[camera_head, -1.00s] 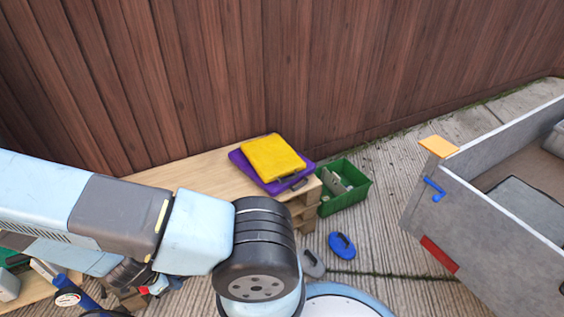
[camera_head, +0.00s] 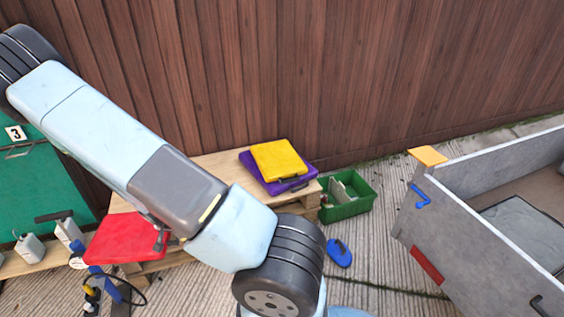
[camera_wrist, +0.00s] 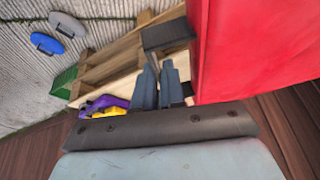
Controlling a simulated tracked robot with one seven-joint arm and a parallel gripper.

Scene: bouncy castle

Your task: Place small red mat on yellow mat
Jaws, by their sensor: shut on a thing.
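The small red mat (camera_head: 125,238) hangs in the air left of my forearm in the head view. It fills the right of the wrist view (camera_wrist: 255,45). My gripper (camera_wrist: 160,72) is shut on the mat's dark handle (camera_wrist: 168,36). In the head view the arm partly hides the gripper. The yellow mat (camera_head: 278,157) lies flat on a purple mat (camera_head: 258,176) on the wooden pallet, to the right of the red mat and apart from it. Yellow and purple also show low in the wrist view.
The wooden pallet (camera_head: 218,164) has bare room left of the mats. A green crate (camera_head: 347,205) stands to its right, with a blue pad (camera_head: 340,253) on the ground. A grey trailer (camera_head: 475,235) is at right. Bottles and cables lie at lower left, below a green case (camera_head: 48,190).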

